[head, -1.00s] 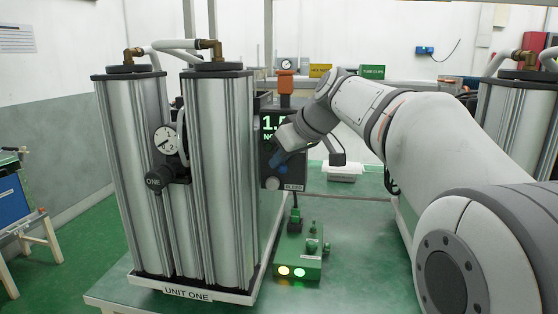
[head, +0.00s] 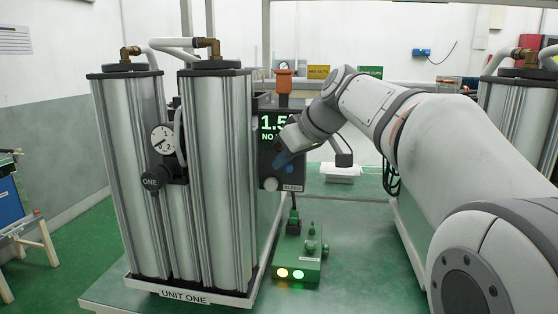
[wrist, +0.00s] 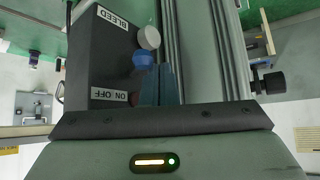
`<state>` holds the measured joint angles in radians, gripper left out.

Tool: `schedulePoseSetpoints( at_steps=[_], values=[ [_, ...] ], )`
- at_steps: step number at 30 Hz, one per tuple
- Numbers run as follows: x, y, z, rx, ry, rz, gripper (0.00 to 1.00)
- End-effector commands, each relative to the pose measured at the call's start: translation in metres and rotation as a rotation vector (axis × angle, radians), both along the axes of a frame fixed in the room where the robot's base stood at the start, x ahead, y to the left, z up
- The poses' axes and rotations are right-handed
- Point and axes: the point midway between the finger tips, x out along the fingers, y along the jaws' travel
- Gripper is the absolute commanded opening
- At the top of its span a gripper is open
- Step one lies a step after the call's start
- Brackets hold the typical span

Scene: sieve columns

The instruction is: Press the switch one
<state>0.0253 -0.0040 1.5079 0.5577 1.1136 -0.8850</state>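The dark control box (head: 266,150) of unit one has a green display (head: 272,124), partly hidden by my wrist. It bears a BLEED label (head: 292,188), a pale round knob (head: 270,184) and blue round parts. In the wrist view the box (wrist: 110,62) shows an ON OFF label (wrist: 128,97), a blue knob (wrist: 143,60) and the pale knob (wrist: 148,37). The switch by the ON OFF label is not visible. My gripper (head: 279,158) is at the box front; its blue fingertips (wrist: 159,68) look closed together, with nothing between them. I cannot tell whether they touch the box.
Tall metal columns (head: 215,180) with a gauge (head: 162,139) stand left of the box on a base marked UNIT ONE (head: 185,297). A green valve block (head: 298,258) with lit lamps sits below on the green bench (head: 350,250). More columns (head: 515,125) stand at right.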

Motion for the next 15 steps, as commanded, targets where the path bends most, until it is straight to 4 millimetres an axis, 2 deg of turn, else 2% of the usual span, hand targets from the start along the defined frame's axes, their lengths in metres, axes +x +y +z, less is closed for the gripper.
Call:
schedulePoseSetpoints(
  at_steps=[5, 15],
  values=[
    [-0.001, -0.006, 0.004, -0.006, 0.009, -0.001, 0.0],
    [-0.001, -0.042, 0.055, -0.004, 0.005, 0.004, 0.0]
  ],
)
